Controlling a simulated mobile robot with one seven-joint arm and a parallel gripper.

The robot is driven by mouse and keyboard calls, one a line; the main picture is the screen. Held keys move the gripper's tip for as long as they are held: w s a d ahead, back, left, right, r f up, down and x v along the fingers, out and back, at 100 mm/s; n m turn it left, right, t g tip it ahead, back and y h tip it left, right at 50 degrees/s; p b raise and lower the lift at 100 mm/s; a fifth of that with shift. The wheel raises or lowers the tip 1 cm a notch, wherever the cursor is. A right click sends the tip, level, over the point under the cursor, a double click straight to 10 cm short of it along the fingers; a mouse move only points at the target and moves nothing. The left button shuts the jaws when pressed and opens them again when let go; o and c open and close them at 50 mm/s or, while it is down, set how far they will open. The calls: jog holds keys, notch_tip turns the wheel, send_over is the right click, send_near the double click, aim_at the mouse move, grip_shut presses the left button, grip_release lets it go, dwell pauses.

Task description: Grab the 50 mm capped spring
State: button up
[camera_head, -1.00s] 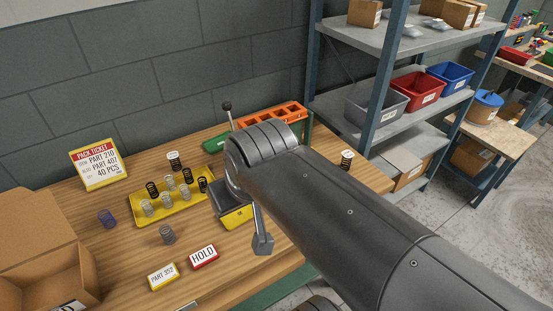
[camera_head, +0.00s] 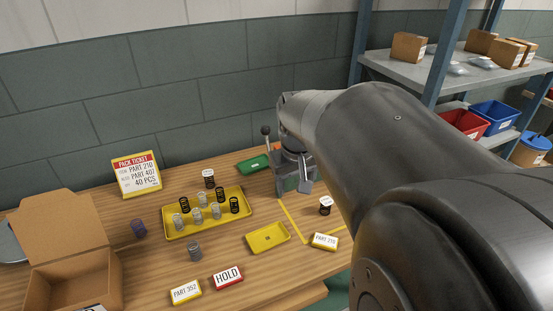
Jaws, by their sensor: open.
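Two dark springs with white caps stand upright on the wooden bench. One capped spring (camera_head: 325,205) is at the right, beside the PART 210 sign (camera_head: 324,241). The other capped spring (camera_head: 208,178) stands at the back edge of the yellow tray (camera_head: 174,232). I cannot read which one is 50 mm. My gripper (camera_head: 293,184) points down below my wrist, in front of the grey coiler, left of the right capped spring and apart from it. Its jaws are open and hold nothing visible. My arm covers the right side of the view.
Several black and silver springs stand in the yellow tray. A small yellow tray (camera_head: 268,237), a HOLD sign (camera_head: 227,277) and an open carton (camera_head: 62,235) are around. A lever knob (camera_head: 266,130) stands near my wrist.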

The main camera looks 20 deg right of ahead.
jog(key=g+y, duration=0.1)
jog(key=g, duration=0.1)
send_near(327, 201)
jog(key=shift+s+a+f+m, duration=0.25)
jog(key=shift+s+f+m, duration=0.05)
jog(key=shift+m, duration=0.1)
jog(key=shift+d+f, duration=0.15)
jog(key=shift+f, duration=0.15)
notch_tip(327, 201, down, 5)
jog(key=shift+r, duration=0.15)
jog(key=f, duration=0.5)
jog(key=shift+w+d+f, duration=0.1)
jog(key=shift+w+f, duration=0.2)
jog(key=c, duration=1.1)
